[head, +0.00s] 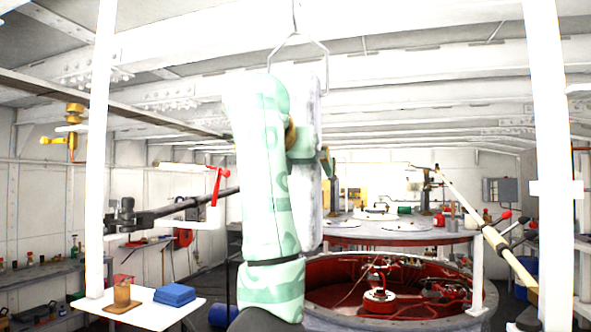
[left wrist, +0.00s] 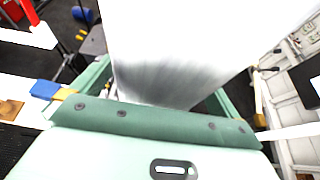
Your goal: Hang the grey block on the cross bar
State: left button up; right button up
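The grey block (head: 312,88) is a tall, pale grey slab in the middle of the head view, partly hidden behind my pale green left arm. A thin wire hanger (head: 297,34) rises from its top and leaves the picture at the upper edge. My left gripper (head: 310,152) has a finger on each side of the block. In the left wrist view the block (left wrist: 165,55) fills the space between the fingers (left wrist: 170,105) and they look closed on it. The cross bar cannot be made out; whether the hanger touches it is out of view. My right gripper is not in view.
White uprights stand left (head: 100,150) and right (head: 548,150). A white table (head: 150,312) at lower left holds a blue stack (head: 175,294) and a brown cup (head: 122,294). A round red-lined pit (head: 335,290) lies behind my arm, with a round table (head: 430,236) beyond.

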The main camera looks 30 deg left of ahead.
pick_arm(q)
jog(key=shift+f, duration=0.1)
jog(key=b+v, duration=0.3)
jog(key=v, duration=1.3)
jog(key=shift+s+b, duration=0.2)
jog(key=shift+b, duration=0.15)
